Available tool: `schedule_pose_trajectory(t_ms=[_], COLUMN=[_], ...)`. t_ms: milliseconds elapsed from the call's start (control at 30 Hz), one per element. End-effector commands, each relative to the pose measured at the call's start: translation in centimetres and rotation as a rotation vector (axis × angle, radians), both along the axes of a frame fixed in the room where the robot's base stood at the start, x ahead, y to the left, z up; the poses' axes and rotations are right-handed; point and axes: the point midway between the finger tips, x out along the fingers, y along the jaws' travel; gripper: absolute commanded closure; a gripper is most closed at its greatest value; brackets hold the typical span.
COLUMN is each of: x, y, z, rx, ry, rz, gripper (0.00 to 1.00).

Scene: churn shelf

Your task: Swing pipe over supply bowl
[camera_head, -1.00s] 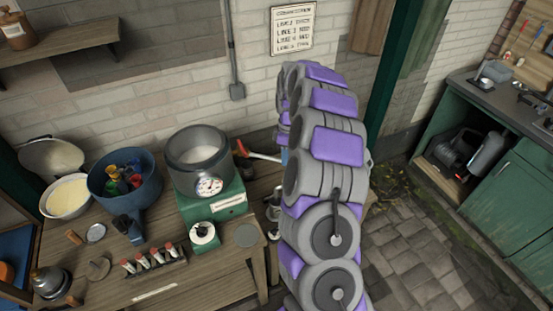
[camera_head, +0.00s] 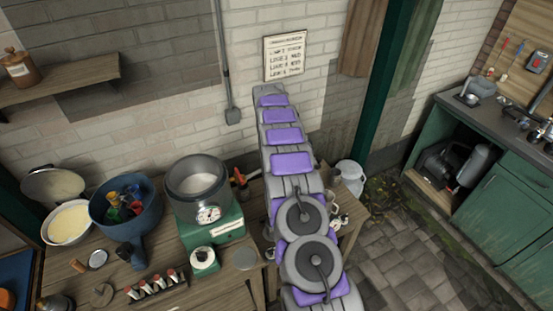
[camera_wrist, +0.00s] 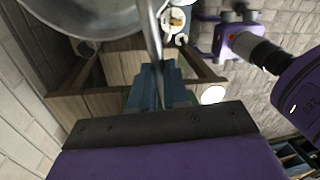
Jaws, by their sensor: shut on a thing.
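My gripper (camera_wrist: 160,88) has blue-grey fingers and shows in the wrist view. It is shut on a thin grey metal pipe (camera_wrist: 153,35), which runs up to the top edge of that view. A wide metal bowl (camera_wrist: 95,22) lies at the upper left, left of the pipe; I cannot tell whether it is the supply bowl. In the head view, my purple and grey arm hides the gripper and the pipe. A metal vessel (camera_head: 196,181) sits on a green base with a dial, left of the arm. A red-tipped handle (camera_head: 240,178) shows beside it.
A blue bowl with coloured items (camera_head: 111,216) and a bowl of yellowish contents (camera_head: 68,223) stand on the bench's left. Red-topped vials (camera_head: 158,285) sit in front. A white can (camera_head: 350,175) is right of my arm. A wall sign (camera_head: 285,56) is behind it.

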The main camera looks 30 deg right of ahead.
Motion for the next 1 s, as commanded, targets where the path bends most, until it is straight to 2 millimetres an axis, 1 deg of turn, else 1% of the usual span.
schedule_pose_trajectory(t_ms=[300, 867, 900, 1000], x=[1.3, 1.8, 1.8, 1.8], y=[0.2, 0.4, 0.4, 0.4], z=[0.2, 0.2, 0.2, 0.1], rx=[-0.001, -0.004, -0.005, -0.004], ry=[-0.004, -0.009, -0.010, -0.008], rz=[0.131, 0.165, 0.165, 0.165], gripper=[1.00, 1.00, 0.83, 0.73])
